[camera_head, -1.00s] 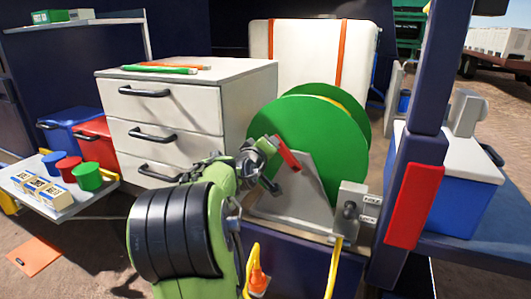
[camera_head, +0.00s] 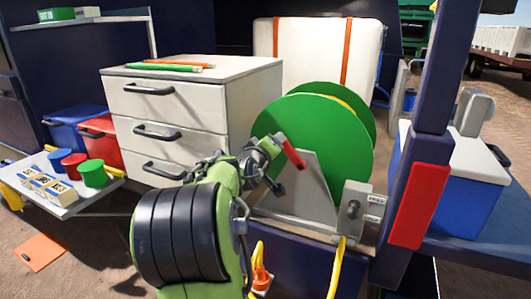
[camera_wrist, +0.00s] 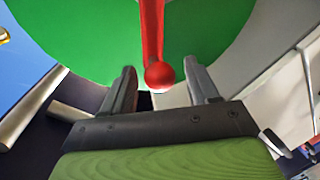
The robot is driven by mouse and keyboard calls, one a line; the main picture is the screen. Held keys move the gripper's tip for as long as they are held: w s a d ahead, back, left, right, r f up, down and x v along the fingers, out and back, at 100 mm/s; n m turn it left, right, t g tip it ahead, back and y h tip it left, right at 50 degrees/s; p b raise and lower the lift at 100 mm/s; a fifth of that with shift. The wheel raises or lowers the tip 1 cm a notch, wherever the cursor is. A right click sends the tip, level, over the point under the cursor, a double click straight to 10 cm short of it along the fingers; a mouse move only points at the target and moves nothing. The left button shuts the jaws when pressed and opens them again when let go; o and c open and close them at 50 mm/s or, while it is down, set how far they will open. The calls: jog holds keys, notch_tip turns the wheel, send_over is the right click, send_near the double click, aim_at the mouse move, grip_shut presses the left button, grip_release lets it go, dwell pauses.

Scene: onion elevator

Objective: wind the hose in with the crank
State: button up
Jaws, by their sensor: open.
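The green hose reel (camera_head: 317,130) stands upright on a grey bracket (camera_head: 300,190), with a yellow hose visible between its discs. The red crank (camera_head: 292,152) sits on the reel's near face. In the wrist view the crank arm (camera_wrist: 152,30) runs down the green disc to a round red knob (camera_wrist: 160,75). My gripper (camera_wrist: 165,85) is open, with one finger on each side of the knob; I cannot tell whether either finger touches it. In the head view my gripper (camera_head: 270,165) is beside the crank, partly hidden by my own wrist.
A grey box with a knob (camera_head: 352,205) stands right of the reel, with yellow hose below it. A white drawer cabinet (camera_head: 190,120) is close on the left. A dark post with a red pad (camera_head: 420,205) and a blue-and-white cooler (camera_head: 440,185) are on the right.

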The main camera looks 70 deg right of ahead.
jog(key=a+r, duration=0.2)
jog(key=a, duration=1.2)
jog(key=shift+a+r+p, duration=0.25)
jog(key=shift+a+p, duration=0.05)
jog(key=shift+a, duration=0.05)
jog(key=w+d+f+m+g+h+p, duration=0.15)
jog(key=w+m+g+p, duration=0.45)
jog(key=m, duration=0.6)
jog(key=shift+t, duration=0.7)
jog(key=p+x, duration=0.1)
jog(key=x, duration=0.4)
jog(key=s+p+x, duration=0.1)
jog(key=x, duration=0.4)
jog(key=s+f+p+x, duration=0.1)
jog(key=p+x, duration=0.1)
jog(key=x, duration=0.3)
jog(key=shift+s+a, duration=0.1)
jog(key=shift+a, duration=0.05)
jog(key=shift+c, duration=0.2)
grip_shut()
